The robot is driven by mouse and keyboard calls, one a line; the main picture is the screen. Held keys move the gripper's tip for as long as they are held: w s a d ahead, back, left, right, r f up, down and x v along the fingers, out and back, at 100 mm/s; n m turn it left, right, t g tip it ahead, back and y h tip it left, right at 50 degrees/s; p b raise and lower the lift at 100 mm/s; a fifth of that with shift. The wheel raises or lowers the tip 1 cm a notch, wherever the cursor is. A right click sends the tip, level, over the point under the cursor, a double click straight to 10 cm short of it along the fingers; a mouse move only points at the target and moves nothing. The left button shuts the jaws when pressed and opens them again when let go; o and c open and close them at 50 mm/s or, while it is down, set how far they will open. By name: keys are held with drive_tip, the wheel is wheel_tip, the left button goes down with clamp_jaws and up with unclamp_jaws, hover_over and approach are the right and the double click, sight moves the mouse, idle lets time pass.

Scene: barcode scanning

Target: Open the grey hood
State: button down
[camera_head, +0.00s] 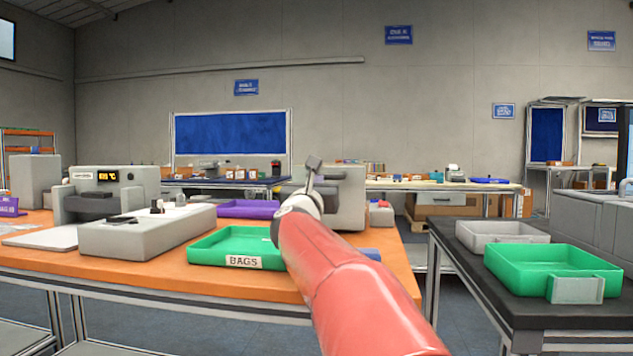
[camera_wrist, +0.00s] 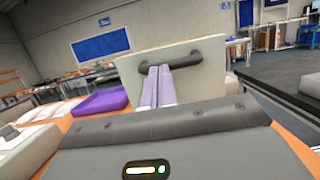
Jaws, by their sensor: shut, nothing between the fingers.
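The grey hood (camera_head: 350,198) stands on the orange table, partly hidden behind my red arm in the head view. In the wrist view, a pale grey panel (camera_wrist: 205,76) with a dark bar handle (camera_wrist: 205,50) fills the middle; it appears to be part of the hood and looks tilted. My gripper (camera_wrist: 160,70) is shut with nothing between its fingers. Its fingertips overlap the handle in the wrist view; whether they touch it I cannot tell. In the head view my gripper (camera_head: 314,164) is at the hood's upper left, its fingertips small and hard to make out.
A green BAGS tray (camera_head: 216,248) lies left of my arm, with a purple tray (camera_head: 248,209) behind it. A grey device with a display (camera_head: 128,182) stands further left. At right, a dark table (camera_head: 480,287) holds a green tray (camera_head: 530,262) and a grey tray (camera_head: 486,238).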

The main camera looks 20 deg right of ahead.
drive_tip(key=shift+r, duration=0.1)
drive_tip(key=w+d+r+p, duration=0.1)
drive_tip(key=r, duration=0.1)
drive_tip(key=w+d+r+p, duration=0.1)
drive_tip(key=w+r, duration=0.1)
drive_tip(key=shift+w+d+p, duration=0.15)
drive_tip(key=shift+w+p, duration=0.1)
drive_tip(key=shift+p, duration=0.15)
drive_tip(key=shift+w+d, duration=0.2)
drive_tip(key=shift+w, duration=0.1)
